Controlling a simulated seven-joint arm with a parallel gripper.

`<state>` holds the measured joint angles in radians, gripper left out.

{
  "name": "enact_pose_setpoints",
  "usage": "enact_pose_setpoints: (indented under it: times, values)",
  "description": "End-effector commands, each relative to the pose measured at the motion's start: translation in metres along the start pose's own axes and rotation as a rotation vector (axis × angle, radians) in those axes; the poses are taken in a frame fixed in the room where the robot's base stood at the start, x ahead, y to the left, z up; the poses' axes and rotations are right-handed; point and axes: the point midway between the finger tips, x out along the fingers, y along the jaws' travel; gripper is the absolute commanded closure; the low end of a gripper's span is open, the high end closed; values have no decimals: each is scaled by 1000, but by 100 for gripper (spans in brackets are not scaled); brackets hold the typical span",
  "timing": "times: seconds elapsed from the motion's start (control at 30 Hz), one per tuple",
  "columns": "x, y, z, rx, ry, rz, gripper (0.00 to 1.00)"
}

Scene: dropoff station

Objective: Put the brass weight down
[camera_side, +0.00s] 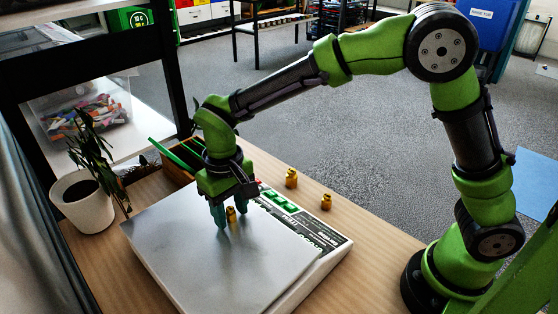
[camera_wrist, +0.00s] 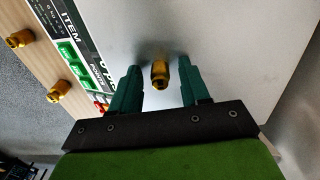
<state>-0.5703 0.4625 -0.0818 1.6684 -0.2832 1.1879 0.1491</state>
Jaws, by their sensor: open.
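A brass weight (camera_side: 231,214) stands on the metal plate of a scale (camera_side: 190,250), near the edge by the scale's button panel. My gripper (camera_side: 231,222) is low over the plate, with its teal fingers on either side of the weight. In the wrist view the same weight (camera_wrist: 159,73) shows between the fingertips of my gripper (camera_wrist: 160,78), with a gap on each side. The gripper is open. The weight's base is partly hidden in the side view by the fingers.
Two more brass weights, one larger (camera_side: 291,178) and one smaller (camera_side: 326,202), stand on the wooden table (camera_side: 385,262) beyond the button panel (camera_side: 290,207). A potted plant (camera_side: 88,205) stands at the left. A wooden box with green items (camera_side: 178,155) is behind the scale.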

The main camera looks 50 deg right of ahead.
Motion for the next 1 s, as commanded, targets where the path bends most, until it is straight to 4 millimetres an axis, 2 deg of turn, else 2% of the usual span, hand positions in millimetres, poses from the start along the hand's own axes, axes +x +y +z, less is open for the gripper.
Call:
enact_pose_setpoints:
  times: [0.17,0.27,0.6,0.83,0.93,1.0]
  values:
    - [-8,0,0,1,2,-2,54]
    - [-24,0,-1,1,4,-3,54]
    - [-96,0,-1,0,4,-3,54]
    - [-121,1,0,1,2,-2,54]
    - [-130,11,3,12,16,-18,54]
    - [-139,27,9,29,42,-45,54]
